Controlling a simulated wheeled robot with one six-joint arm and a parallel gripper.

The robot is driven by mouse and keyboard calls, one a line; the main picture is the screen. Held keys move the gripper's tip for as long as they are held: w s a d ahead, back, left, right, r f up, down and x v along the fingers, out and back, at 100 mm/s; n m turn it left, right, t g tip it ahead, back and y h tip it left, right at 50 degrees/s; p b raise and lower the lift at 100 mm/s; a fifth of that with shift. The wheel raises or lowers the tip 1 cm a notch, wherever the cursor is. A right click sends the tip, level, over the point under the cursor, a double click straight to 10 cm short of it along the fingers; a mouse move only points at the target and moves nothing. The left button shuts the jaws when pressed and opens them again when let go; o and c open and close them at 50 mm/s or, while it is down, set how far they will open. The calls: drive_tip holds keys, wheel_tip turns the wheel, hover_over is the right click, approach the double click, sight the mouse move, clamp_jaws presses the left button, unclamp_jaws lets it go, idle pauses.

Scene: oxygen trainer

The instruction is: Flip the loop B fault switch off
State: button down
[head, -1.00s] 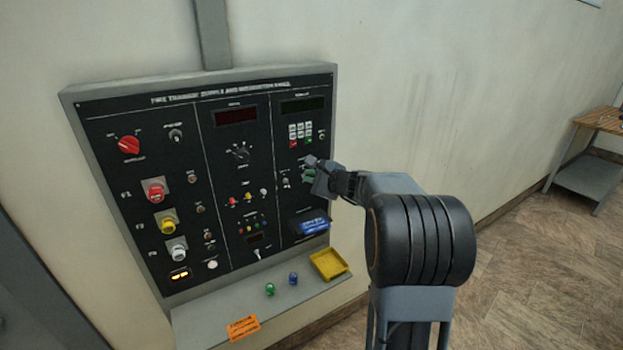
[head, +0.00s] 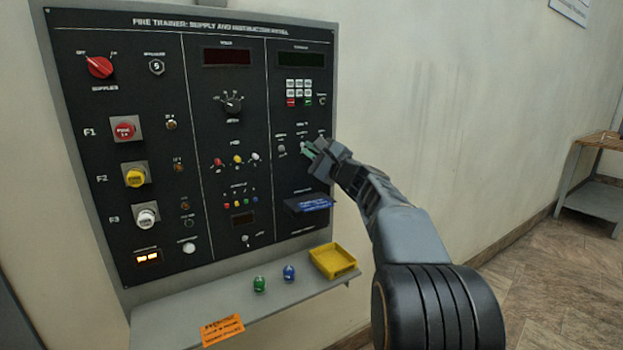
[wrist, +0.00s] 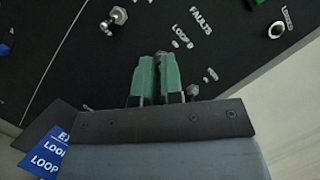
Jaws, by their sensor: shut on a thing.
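The black fire trainer panel (head: 180,60) is on the wall, with the fault switch group at its right side. My gripper (head: 306,148) reaches it from the right, its green fingertips at the middle of this group. In the wrist view my gripper (wrist: 157,72) has its fingertips close together, just beside a "LOOP" label (wrist: 182,36) whose letter I cannot read clearly. They are shut on the loop B fault switch, which the fingertips mostly hide; its position cannot be told. Another metal toggle (wrist: 117,17) stands to the left, apart from the fingers.
A blue card (head: 314,203) sits below my gripper. The shelf (head: 180,325) holds a yellow tray (head: 333,262), a green piece (head: 259,284), a blue piece (head: 289,272) and an orange label (head: 222,330).

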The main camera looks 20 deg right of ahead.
drive_tip(key=f+t+y+b, duration=0.1)
drive_tip(key=b, duration=0.4)
drive_tip(key=n+t+y+b, duration=0.1)
drive_tip(key=b, duration=0.4)
drive_tip(key=shift+w+f+n+t, duration=0.2)
drive_tip(key=shift+f+n+t, duration=0.1)
drive_tip(key=shift+f, duration=0.1)
drive_tip(key=shift+r+b, duration=0.15)
drive_tip(key=shift+b, duration=0.25)
drive_tip(key=c, duration=1.3)
unclamp_jaws()
drive_tip(key=shift+o, duration=0.2)
drive_tip(key=b+v, duration=0.1)
drive_tip(key=v, duration=1.2)
drive_tip(key=shift+f, duration=0.5)
